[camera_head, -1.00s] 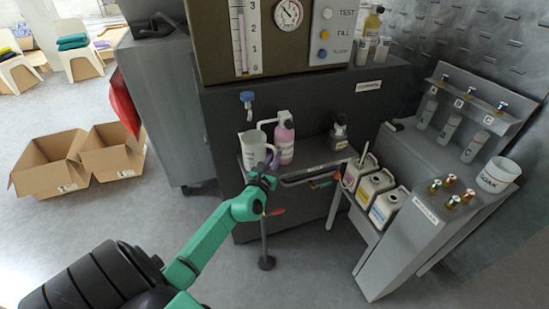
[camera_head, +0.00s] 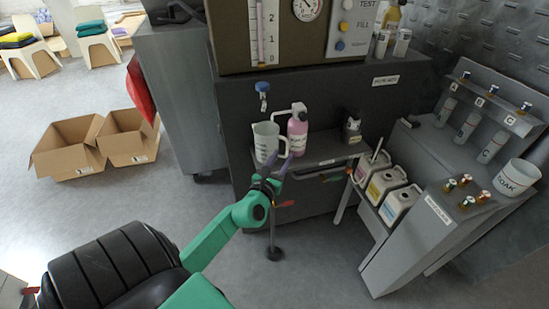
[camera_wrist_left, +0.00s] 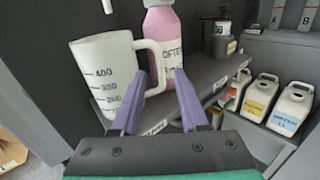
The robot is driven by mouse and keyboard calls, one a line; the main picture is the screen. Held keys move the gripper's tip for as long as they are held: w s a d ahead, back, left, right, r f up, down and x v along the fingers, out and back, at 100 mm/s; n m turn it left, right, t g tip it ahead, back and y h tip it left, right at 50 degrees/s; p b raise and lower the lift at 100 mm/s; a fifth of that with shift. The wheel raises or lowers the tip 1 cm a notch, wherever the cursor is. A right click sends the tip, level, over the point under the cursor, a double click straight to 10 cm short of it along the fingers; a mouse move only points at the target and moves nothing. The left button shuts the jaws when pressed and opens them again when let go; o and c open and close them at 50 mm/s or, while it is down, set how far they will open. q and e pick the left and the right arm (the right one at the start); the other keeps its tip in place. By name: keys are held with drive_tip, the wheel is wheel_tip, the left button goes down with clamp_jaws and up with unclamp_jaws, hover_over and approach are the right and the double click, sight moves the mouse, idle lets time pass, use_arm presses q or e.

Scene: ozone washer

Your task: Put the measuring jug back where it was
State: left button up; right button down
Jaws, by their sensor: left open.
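The measuring jug (camera_head: 265,144) stands upright on the grey shelf, below the blue tap. It is translucent white with dark level marks, and its handle is on the right. In the left wrist view the jug (camera_wrist_left: 101,78) is at the left, its handle (camera_wrist_left: 158,66) just beyond my fingertips. My left gripper (camera_head: 279,166) is open, with purple fingers in front of the jug handle. In the left wrist view the fingers (camera_wrist_left: 160,80) are spread with nothing held between them. Whether a fingertip touches the handle is unclear. My right gripper is not in view.
A pink bottle (camera_head: 297,133) stands close to the jug's right, with a dark bottle (camera_head: 352,128) farther right. The blue tap (camera_head: 262,88) is above the jug. Several labelled canisters (camera_head: 384,183) stand lower right. Open cardboard boxes (camera_head: 68,150) lie on the floor at left.

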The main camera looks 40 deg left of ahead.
use_arm(q)
drive_tip(key=v, duration=0.7)
drive_tip(key=s+a+f+n+g+h, duration=0.1)
drive_tip(key=s+f+n+g, duration=0.3)
drive_tip(key=f+n, duration=0.7)
drive_tip(key=s+a+f+n+g, duration=0.1)
drive_tip(key=s+f+n+g, duration=0.3)
drive_tip(key=f, duration=1.2)
drive_tip(key=s+d+f+n+g+h, duration=0.2)
drive_tip(key=s+d+f+n+g, duration=0.2)
drive_tip(key=s+f+n, duration=0.3)
drive_tip(key=s+d+f+n+g+h, duration=0.2)
drive_tip(key=s+d+f+n+g, duration=0.2)
drive_tip(key=s+f+n, duration=0.4)
drive_tip(key=s+d+f, duration=0.1)
drive_tip(key=s+f, duration=0.4)
drive_tip(key=s, duration=0.5)
drive_tip(key=shift+n+b, duration=0.3)
drive_tip(key=shift+b, duration=0.05)
